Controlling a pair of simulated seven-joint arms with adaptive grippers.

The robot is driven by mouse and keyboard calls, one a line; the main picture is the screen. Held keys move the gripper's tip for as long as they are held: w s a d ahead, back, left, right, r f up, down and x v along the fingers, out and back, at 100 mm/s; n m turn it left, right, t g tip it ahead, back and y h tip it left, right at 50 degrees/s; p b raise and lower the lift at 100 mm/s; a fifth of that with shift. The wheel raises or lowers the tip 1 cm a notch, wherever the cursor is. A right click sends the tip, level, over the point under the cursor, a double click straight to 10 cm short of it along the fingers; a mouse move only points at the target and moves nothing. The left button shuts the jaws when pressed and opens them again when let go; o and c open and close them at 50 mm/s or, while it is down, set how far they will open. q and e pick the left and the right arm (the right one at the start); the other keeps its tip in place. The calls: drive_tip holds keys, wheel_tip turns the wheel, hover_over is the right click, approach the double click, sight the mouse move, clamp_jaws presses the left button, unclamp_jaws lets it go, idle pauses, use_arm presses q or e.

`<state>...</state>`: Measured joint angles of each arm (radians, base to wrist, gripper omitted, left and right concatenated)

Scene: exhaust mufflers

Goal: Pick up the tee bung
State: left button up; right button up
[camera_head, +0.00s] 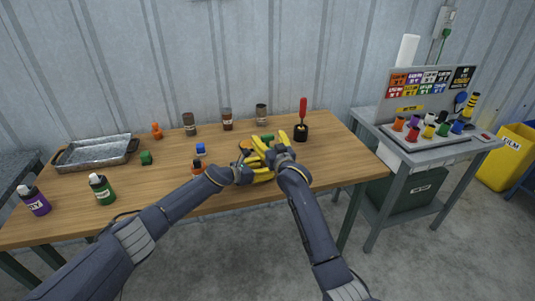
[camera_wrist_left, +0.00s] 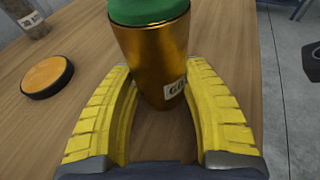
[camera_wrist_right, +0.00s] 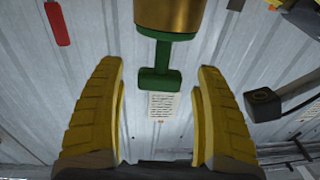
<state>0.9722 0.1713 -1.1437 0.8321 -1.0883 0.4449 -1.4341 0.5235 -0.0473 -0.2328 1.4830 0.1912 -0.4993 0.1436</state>
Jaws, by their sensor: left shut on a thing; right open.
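The tee bung (camera_wrist_right: 158,80) is a green T-shaped plug in the end of a gold canister (camera_wrist_right: 170,14); its crossbar points toward my right gripper. In the left wrist view the canister (camera_wrist_left: 155,60) stands with a partly hidden label and a green top (camera_wrist_left: 148,10). My left gripper (camera_wrist_left: 160,78) is shut on the canister, one finger on each side. My right gripper (camera_wrist_right: 160,72) is open, with a finger on either side of the tee bung and gaps to both. In the head view the grippers (camera_head: 272,145) largely hide the canister.
An orange-topped disc (camera_wrist_left: 47,76) lies beside the canister. A red-handled tool in a dark holder (camera_head: 301,131) stands right of the grippers. Brown jars (camera_head: 227,119) line the back. A metal tray (camera_head: 97,153) and bottles (camera_head: 102,189) are on the left.

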drive_tip(key=shift+w+a, duration=0.15)
drive_tip(key=shift+w, duration=0.3)
drive_tip(key=c, duration=1.5)
drive_tip(key=shift+c, duration=0.2)
drive_tip(key=shift+r, duration=0.1)
wheel_tip(320, 180, up, 10)
drive_tip(key=shift+f, duration=0.1)
clamp_jaws()
use_arm(q)
drive_tip(key=o, duration=0.9)
drive_tip(key=shift+a, duration=0.1)
